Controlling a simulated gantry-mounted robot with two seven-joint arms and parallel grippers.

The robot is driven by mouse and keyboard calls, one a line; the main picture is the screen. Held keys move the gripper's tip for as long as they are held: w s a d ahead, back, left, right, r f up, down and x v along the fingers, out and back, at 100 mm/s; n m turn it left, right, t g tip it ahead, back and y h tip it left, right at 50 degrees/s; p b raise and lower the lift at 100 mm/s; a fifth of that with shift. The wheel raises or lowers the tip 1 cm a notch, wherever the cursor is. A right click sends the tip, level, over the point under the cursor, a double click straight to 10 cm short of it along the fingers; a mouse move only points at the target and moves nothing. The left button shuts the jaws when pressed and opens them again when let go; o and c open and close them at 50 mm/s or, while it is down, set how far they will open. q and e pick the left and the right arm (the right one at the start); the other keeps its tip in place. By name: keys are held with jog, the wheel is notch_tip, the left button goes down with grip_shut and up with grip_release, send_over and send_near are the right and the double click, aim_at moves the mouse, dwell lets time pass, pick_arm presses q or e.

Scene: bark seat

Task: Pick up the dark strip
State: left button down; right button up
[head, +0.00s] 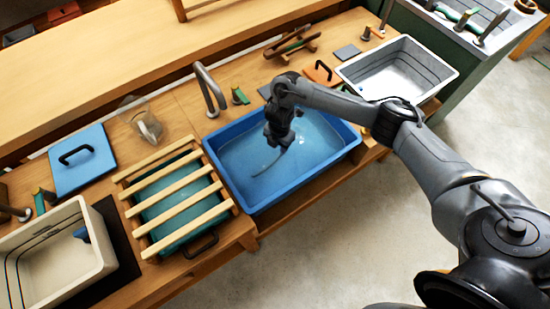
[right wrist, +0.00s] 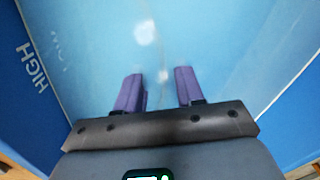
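The blue basin (head: 252,207) holds clear blue water. A thin, curved, greyish strip (head: 266,168) shows in the water in the head view, just below and left of my right gripper (head: 280,146). I cannot tell how deep the strip lies. In the right wrist view, the two purple fingers of my right gripper (right wrist: 160,88) stand apart over the water, with nothing clearly held between them. The strip is not clear in that view; only faint lines and bright glints show. My left gripper is not in view.
A slatted wooden rack (head: 150,178) over a teal tray stands left of the basin. A cream tub (head: 100,262) is farther left and a white tub (head: 445,72) is at the right. A metal tap (head: 208,88) rises behind the basin. The basin walls surround my right gripper.

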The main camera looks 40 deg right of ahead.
aim_at(279, 154)
jog(key=shift+f+b, duration=1.45)
jog(key=shift+f, duration=1.35)
jog(key=shift+c, duration=0.4)
grip_shut()
